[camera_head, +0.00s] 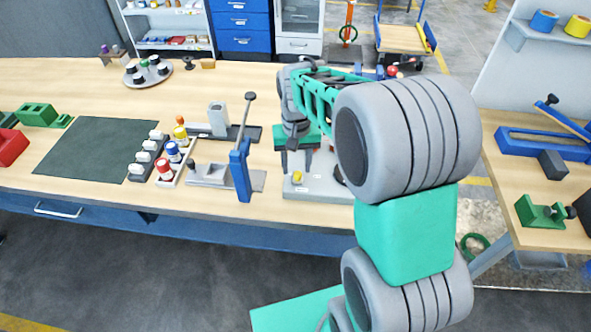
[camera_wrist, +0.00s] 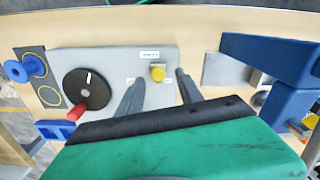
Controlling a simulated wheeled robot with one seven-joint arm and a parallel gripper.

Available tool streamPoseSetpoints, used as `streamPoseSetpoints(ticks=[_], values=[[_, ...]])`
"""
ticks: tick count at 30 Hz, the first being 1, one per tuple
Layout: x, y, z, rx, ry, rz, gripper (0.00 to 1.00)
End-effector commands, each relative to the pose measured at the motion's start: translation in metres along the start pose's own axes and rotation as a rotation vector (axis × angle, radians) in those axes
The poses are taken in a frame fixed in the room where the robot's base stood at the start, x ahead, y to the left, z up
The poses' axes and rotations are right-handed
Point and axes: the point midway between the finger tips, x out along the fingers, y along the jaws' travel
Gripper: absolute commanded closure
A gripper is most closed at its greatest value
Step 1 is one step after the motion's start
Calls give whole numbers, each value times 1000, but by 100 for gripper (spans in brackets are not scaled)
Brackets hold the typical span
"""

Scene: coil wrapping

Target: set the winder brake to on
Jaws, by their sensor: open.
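The winder is a light grey base (camera_head: 310,185) on the long bench, partly hidden by my arm in the head view. In the wrist view its grey plate (camera_wrist: 110,62) carries a small yellow knob (camera_wrist: 158,73) with small white labels around it, too small to read surely. The same yellow knob (camera_head: 297,176) shows near the base's left side. A black disc (camera_wrist: 86,89) with a white mark and a red handle (camera_wrist: 76,112) sits left of the knob. My gripper (camera_wrist: 160,80) is open and empty. Its fingertips appear on either side of the knob; contact cannot be told.
A blue lever tool (camera_head: 241,170) stands on the bench left of the winder and shows at right in the wrist view (camera_wrist: 270,60). A blue spool (camera_wrist: 28,68) is beyond the disc. Colored spools (camera_head: 172,152) and a dark green mat (camera_head: 95,148) lie farther left.

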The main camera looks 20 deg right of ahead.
Motion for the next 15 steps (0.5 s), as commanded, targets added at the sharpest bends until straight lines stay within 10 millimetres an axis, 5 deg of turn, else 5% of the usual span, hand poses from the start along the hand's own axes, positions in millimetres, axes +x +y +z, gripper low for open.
streamPoseSetpoints(ticks=[7,15], values=[[-46,-1,-1,-2,4,-1,57],[-54,-1,0,-2,1,-1,57]])
